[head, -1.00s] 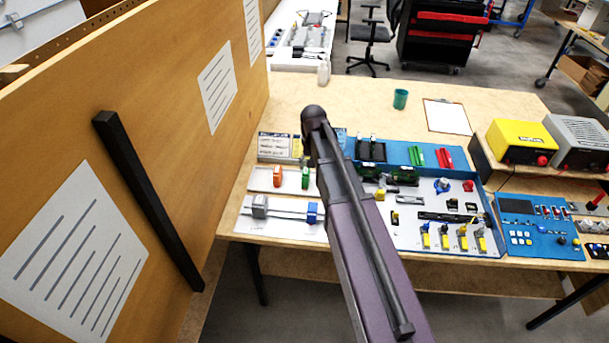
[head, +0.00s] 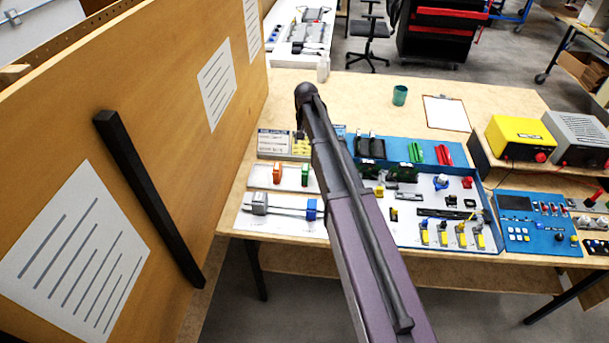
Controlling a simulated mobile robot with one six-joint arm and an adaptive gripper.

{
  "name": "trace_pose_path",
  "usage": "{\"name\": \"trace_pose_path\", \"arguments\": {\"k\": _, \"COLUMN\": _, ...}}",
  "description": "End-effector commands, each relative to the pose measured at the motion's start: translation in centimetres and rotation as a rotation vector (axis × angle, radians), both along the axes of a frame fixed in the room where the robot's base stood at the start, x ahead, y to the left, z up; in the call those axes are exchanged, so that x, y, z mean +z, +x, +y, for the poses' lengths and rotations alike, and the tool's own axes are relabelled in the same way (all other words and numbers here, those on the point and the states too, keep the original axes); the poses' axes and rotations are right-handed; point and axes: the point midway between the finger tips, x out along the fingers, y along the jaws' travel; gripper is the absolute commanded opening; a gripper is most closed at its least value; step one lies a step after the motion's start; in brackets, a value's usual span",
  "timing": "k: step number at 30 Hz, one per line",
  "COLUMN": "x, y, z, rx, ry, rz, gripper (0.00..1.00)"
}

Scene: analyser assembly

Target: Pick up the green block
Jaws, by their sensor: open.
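A small green block (head: 305,174) stands upright on the narrow white tray at the left part of the bench, just left of my arm. An orange block (head: 277,172) of similar size stands a little to its left, apart from it. My arm reaches up from the bottom of the head view across the bench, its rounded joint beyond the blocks. My gripper cannot be made out; it is outside the view or hidden behind the arm.
Flat green pieces (head: 416,153) and red pieces (head: 443,155) lie on a blue panel. A grey-and-blue slide unit (head: 284,206) sits in front of the blocks. A wooden partition (head: 160,100) rises at left. A green cup (head: 400,95) and clipboard (head: 446,113) stand farther back.

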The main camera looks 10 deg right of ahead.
Motion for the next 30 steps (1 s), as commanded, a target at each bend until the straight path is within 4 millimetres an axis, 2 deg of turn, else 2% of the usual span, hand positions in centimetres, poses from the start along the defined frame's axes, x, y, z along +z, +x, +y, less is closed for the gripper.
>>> {"name": "trace_pose_path", "arguments": {"k": 30, "x": -7.8, "y": 0.0, "z": 0.2, "rx": 0.002, "ry": 0.0, "rz": 0.0, "gripper": 0.77}}
